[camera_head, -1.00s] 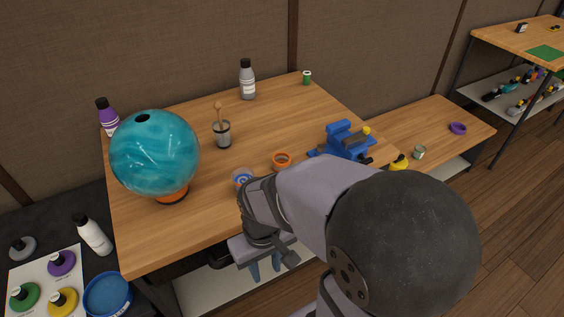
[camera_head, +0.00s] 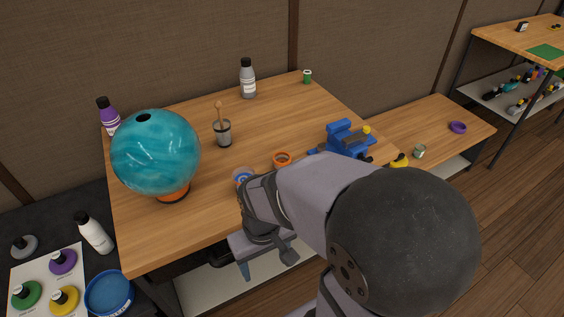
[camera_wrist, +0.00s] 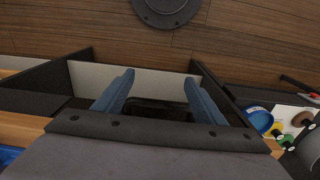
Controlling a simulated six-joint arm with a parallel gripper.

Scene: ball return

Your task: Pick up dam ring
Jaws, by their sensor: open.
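An orange ring (camera_head: 282,158) lies on the wooden table, just beyond my forearm. A purple ring (camera_head: 458,128) lies on the lower side bench at the right. I cannot tell for certain which is the dam ring. My gripper (camera_wrist: 159,76) is open and empty, its two blue fingers apart in the wrist view. In the head view it hangs at the table's front edge, below the table top and apart from both rings, partly hidden by my arm. Neither ring can be made out in the wrist view.
A teal ball (camera_head: 155,150) sits on an orange support at the table's left. A cup with a stick (camera_head: 223,132), a grey bottle (camera_head: 248,80) and a blue vise (camera_head: 345,140) stand on the table. A round blue-and-white item (camera_head: 243,176) is partly behind my wrist. The table's middle is clear.

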